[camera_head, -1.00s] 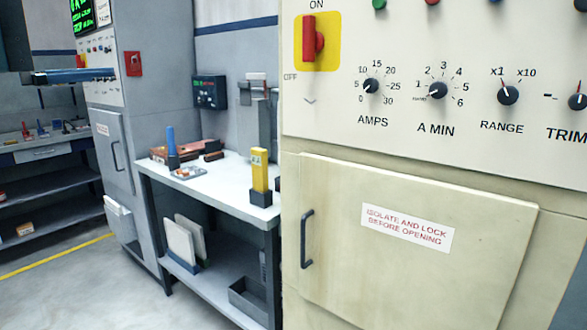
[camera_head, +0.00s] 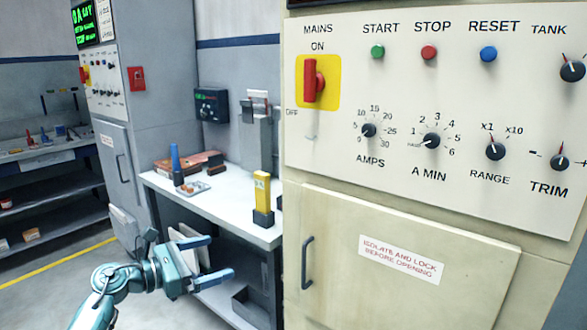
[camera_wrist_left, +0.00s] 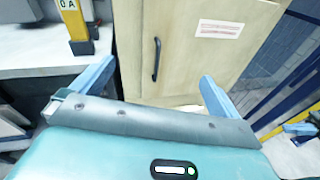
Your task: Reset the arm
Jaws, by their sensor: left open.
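My left gripper (camera_head: 222,260) is at the lower left of the head view, in front of the bench and left of the cream cabinet. Its two blue fingers are spread apart with nothing between them. In the left wrist view the open fingers (camera_wrist_left: 155,85) point toward the cabinet's lower door (camera_wrist_left: 195,60) with its black handle. The gripper touches nothing that I can see.
The cream cabinet (camera_head: 400,190) carries a red mains switch (camera_head: 314,80), buttons and knobs. A white-topped bench (camera_head: 225,215) holds a yellow meter (camera_head: 261,190) and a blue-handled tool (camera_head: 176,160). Floor (camera_head: 40,300) at the left is clear.

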